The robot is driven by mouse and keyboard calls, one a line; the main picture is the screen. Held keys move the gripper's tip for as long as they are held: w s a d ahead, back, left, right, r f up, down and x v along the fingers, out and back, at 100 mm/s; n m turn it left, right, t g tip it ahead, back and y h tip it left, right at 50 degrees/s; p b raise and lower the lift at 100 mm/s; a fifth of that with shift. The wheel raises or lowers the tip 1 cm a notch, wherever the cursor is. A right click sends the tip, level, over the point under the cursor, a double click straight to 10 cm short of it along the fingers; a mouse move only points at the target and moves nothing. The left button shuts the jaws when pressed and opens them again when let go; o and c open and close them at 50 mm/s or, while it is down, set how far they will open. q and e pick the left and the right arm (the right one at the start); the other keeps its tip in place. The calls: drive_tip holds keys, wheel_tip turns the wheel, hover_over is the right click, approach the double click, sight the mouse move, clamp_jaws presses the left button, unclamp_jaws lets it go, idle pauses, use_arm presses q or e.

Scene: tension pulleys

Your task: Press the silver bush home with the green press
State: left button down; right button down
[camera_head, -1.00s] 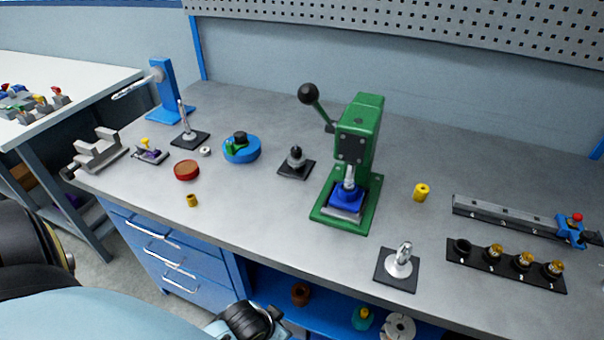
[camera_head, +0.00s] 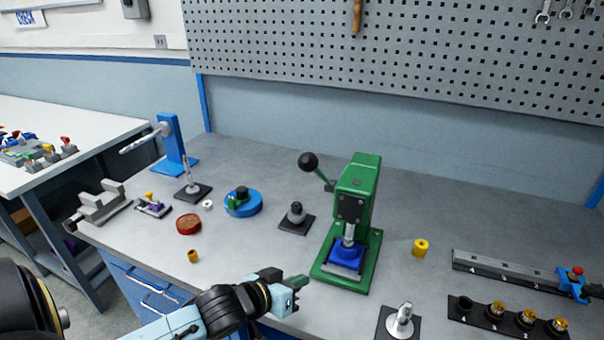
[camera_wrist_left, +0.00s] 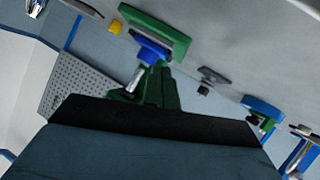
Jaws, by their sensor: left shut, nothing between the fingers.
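The green press (camera_head: 357,197) stands on the bench right of centre, its black-knobbed lever (camera_head: 308,162) raised to the left. Under its silver ram is a blue holder (camera_head: 346,256). I cannot make out the silver bush apart from the ram's bright metal there. My left gripper (camera_head: 301,281) is shut and empty at the front of the bench, just left of the press base and apart from it. The press (camera_wrist_left: 160,35) shows tilted in the left wrist view, where the fingers cannot be told apart. My right gripper is out of view.
A yellow bushing (camera_head: 420,247) stands right of the press. A silver part on a black plate (camera_head: 401,318) is at front right, by a black strip (camera_head: 507,318) of parts. A dark fitting (camera_head: 296,213) stands to the left. Bare bench lies behind the press.

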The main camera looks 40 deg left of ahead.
sight(302, 162)
use_arm(q)
drive_tip(key=w+a+r+m+h, duration=0.1)
drive_tip(key=a+r+h, duration=0.35)
drive_tip(key=r, duration=0.35)
drive_tip(key=w+a+r+m+h, duration=0.1)
drive_tip(key=w+a+r+h, duration=0.1)
drive_tip(key=a+r+h, duration=0.35)
drive_tip(key=w+a+r+m+h, duration=0.1)
drive_tip(key=a+r+h, duration=0.1)
drive_tip(key=r+h, duration=0.65)
drive_tip(key=w+d+r+y+p, duration=0.2)
drive_tip(key=w+d+r+y, duration=0.1)
drive_tip(key=w+d+r, duration=0.3)
drive_tip(key=shift+s+d+f+p, duration=0.2)
drive_tip(key=shift+s+d+f, duration=0.45)
drive_tip(key=shift+s+f, duration=0.15)
drive_tip(key=shift+s+d+f+p, duration=0.15)
drive_tip(key=shift+s+d+f, duration=0.5)
drive_tip(key=shift+s, duration=0.2)
drive_tip(key=shift+f, duration=0.15)
